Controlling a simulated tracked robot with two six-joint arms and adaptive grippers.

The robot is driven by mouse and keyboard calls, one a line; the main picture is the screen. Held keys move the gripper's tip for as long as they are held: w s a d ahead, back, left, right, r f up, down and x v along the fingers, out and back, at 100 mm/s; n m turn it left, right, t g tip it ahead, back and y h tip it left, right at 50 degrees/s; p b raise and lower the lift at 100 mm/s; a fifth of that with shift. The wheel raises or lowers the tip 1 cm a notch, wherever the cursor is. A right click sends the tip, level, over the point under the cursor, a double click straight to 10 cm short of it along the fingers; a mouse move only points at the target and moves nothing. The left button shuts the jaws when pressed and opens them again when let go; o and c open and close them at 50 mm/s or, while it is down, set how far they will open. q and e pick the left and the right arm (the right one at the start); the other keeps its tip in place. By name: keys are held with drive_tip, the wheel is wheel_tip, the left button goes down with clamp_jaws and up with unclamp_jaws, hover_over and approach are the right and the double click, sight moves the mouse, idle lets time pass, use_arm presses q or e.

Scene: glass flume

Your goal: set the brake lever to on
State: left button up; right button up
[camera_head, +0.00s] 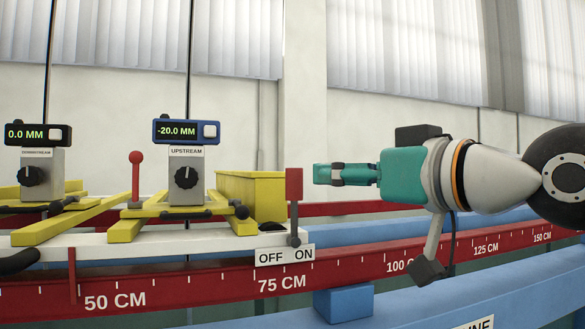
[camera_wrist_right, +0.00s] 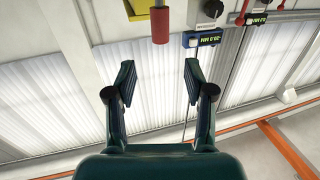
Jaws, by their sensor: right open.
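The brake lever (camera_head: 294,186) has a red block handle on a thin dark stem. It stands close to upright above a white plate (camera_head: 285,255) marked OFF at left and ON at right. Its foot is nearer the ON word, but I cannot tell its setting for sure. My right gripper (camera_head: 318,174), teal, points left at handle height, just right of the handle with a small gap. In the right wrist view my gripper (camera_wrist_right: 158,75) is open and empty, with the red handle (camera_wrist_right: 160,26) ahead of its fingertips. My left gripper is not in view.
An upstream gauge (camera_head: 187,131) reading -20.0 MM and a downstream gauge (camera_head: 38,134) reading 0.0 MM stand on yellow carriages at left. A red ball-topped lever (camera_head: 136,160) stands between them. A red scale rail (camera_head: 200,283) runs along below. Space above the brake lever is clear.

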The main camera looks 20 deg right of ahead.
sight(299, 173)
drive_tip(key=p+x, duration=0.3)
drive_tip(key=x, duration=0.8)
drive_tip(key=shift+w+a, duration=0.1)
drive_tip(key=shift+w, duration=0.15)
clamp_jaws()
